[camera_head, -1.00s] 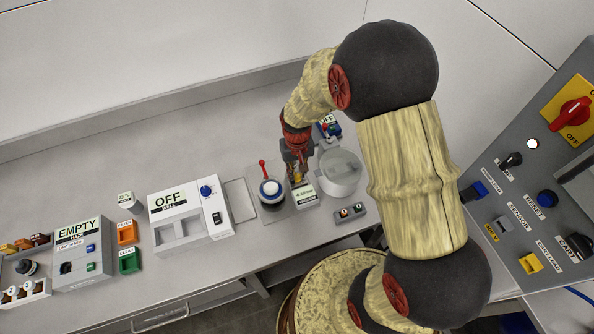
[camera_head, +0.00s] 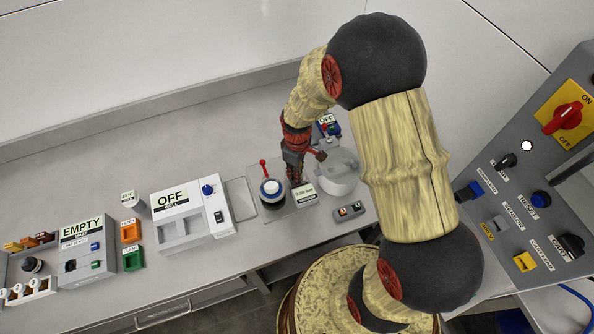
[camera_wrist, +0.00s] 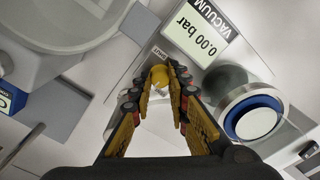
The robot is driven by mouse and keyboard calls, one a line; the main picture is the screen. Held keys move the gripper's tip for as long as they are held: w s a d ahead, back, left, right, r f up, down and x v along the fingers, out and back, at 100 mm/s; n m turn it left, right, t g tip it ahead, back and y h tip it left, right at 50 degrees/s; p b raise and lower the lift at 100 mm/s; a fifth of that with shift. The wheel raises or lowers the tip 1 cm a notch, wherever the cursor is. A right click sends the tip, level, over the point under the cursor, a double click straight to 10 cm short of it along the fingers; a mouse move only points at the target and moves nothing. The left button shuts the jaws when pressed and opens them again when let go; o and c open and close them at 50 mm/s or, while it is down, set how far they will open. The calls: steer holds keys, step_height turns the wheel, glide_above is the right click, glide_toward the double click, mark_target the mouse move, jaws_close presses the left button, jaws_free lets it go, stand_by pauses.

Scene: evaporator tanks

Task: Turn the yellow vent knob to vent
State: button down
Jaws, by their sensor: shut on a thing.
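In the head view my gripper (camera_head: 295,175) is over the small panel between the round blue-ringed vessel and the grey pot. The knob is hidden there by the gripper. The vacuum display (camera_wrist: 196,38) beside the knob reads 0.00 bar in the wrist view.
The blue-ringed vessel (camera_head: 271,192) with a red-tipped lever stands close left of my gripper. The grey lidded pot (camera_head: 340,172) stands close right. A two-button box (camera_head: 349,211) lies in front.

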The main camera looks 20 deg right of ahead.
steer(key=shift+n, duration=0.5)
steer(key=c, duration=1.7)
jaws_free()
steer(key=shift+r, duration=0.15)
step_height(320, 180, up, 12)
steer(key=shift+f, duration=0.15)
